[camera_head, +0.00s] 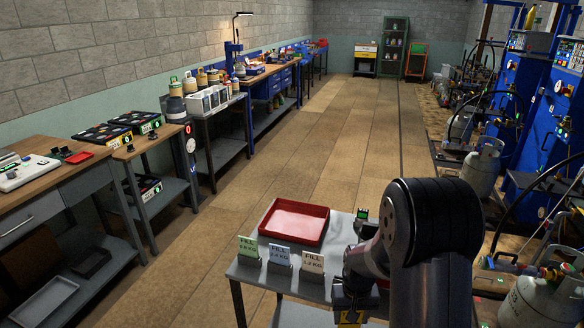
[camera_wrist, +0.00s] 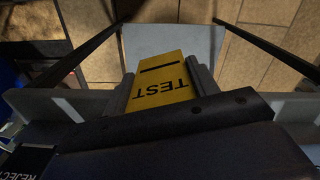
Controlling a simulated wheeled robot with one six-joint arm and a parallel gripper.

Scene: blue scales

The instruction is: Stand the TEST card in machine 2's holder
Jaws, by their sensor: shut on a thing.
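The TEST card is yellow with black lettering and a black bar; in the wrist view the card (camera_wrist: 160,82) sits between the two grey fingers of my gripper (camera_wrist: 163,92), which are shut on it. In the head view my gripper (camera_head: 352,300) is low at the front of the small grey table, with a bit of yellow (camera_head: 350,318) under it. Blue machines (camera_head: 532,110) stand along the right side. I cannot tell which is machine 2, and I cannot make out its holder.
A red tray (camera_head: 294,221) and three FILL cards, green (camera_head: 248,247), blue (camera_head: 280,255) and cream (camera_head: 312,262), stand on the grey table (camera_head: 245,276). A label reading REJECT (camera_wrist: 30,160) shows in the wrist view. Gas cylinders (camera_head: 484,165) stand at right. The middle floor is clear.

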